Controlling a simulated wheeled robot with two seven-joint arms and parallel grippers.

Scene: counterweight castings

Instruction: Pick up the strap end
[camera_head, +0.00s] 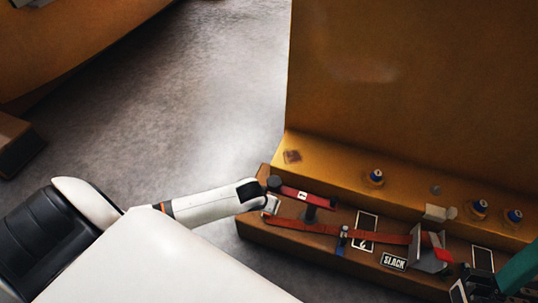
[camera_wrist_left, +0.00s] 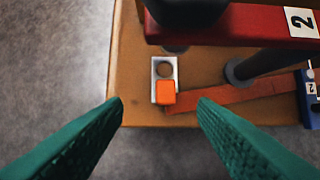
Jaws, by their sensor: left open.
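The red strap (camera_head: 310,228) lies along the brown bench tray (camera_head: 300,247). In the left wrist view its strip (camera_wrist_left: 235,95) runs left to an orange end tab (camera_wrist_left: 165,93). At the lower right, a teal and black part (camera_head: 505,280) seems to be my right gripper, cut off by the frame.
A red bar (camera_head: 305,196) marked 2 stands just behind the strap end, on dark posts. A blue clip (camera_wrist_left: 308,97) sits on the strap to the right. A SLACK label (camera_head: 394,261) and a grey metal bracket (camera_head: 428,258) lie farther right.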

